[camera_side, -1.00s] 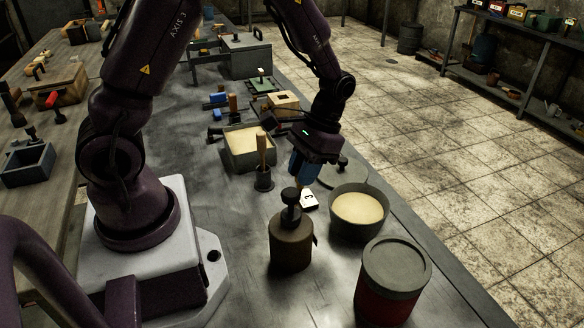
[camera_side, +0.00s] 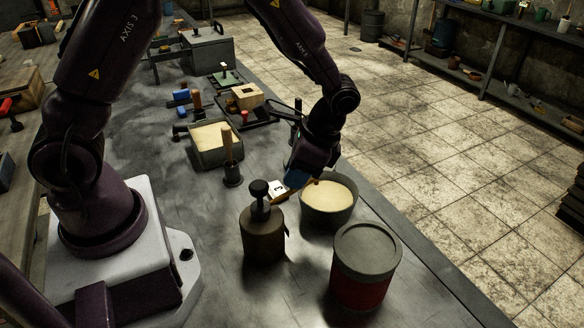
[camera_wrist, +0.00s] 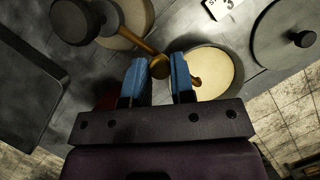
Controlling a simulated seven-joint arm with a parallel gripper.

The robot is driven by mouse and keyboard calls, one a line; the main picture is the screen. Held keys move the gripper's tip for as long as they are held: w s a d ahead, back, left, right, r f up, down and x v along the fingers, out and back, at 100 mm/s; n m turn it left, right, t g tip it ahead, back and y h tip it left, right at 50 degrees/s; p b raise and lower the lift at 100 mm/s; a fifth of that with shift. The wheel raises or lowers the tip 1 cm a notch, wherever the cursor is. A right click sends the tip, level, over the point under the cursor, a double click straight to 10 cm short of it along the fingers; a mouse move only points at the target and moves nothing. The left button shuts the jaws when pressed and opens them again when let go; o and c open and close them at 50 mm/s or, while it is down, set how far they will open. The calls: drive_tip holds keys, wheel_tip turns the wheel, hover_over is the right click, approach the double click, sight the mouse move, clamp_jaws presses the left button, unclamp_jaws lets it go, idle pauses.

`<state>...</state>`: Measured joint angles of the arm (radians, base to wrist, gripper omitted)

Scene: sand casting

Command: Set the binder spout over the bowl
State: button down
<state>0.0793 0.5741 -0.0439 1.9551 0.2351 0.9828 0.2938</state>
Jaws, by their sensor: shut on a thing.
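The binder pot (camera_side: 263,238) is a brown can with a black knob on top, standing left of the bowl in the side view. Its brass spout (camera_side: 296,191) reaches from the pot toward the bowl; in the wrist view the spout (camera_wrist: 138,44) runs from the knob to my fingers. My gripper (camera_side: 299,177) is shut on the spout, with blue fingers (camera_wrist: 160,80) on either side. The grey bowl (camera_side: 328,214) holds pale sand. In the wrist view the curved spout tip (camera_wrist: 198,82) shows beyond the right finger, over the sand.
A red can with a grey lid (camera_side: 366,265) stands close in front of the bowl. A round dark lid with a knob (camera_wrist: 285,38) lies beside the bowl. A numbered card (camera_side: 279,189), a wooden-handled tool (camera_side: 230,160) and a sand box (camera_side: 214,146) stand near. The table's right edge is close.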

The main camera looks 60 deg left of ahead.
drive_tip(key=shift+w+d+r+m, duration=0.1)
drive_tip(key=shift+d+m, duration=0.15)
drive_tip(key=shift+m, duration=0.05)
drive_tip(key=c, duration=1)
unclamp_jaws()
drive_tip(key=v, duration=1.3)
drive_tip(key=s+a+r+n+t+h, duration=0.1)
drive_tip(key=s+r+n+t, duration=0.1)
drive_tip(key=s, duration=0.3)
drive_tip(key=s+a+r+n+t, duration=0.1)
drive_tip(key=s+r+n+t, duration=0.1)
drive_tip(key=s+r+t, duration=0.2)
drive_tip(key=s+a+r+n+t+h, duration=0.1)
drive_tip(key=s+a+r+n+t, duration=0.1)
drive_tip(key=s, duration=0.6)
drive_tip(key=shift+a+r+n+t+h, duration=0.1)
drive_tip(key=shift+r+n+t+h, duration=0.2)
drive_tip(key=shift+r+n+t, duration=0.3)
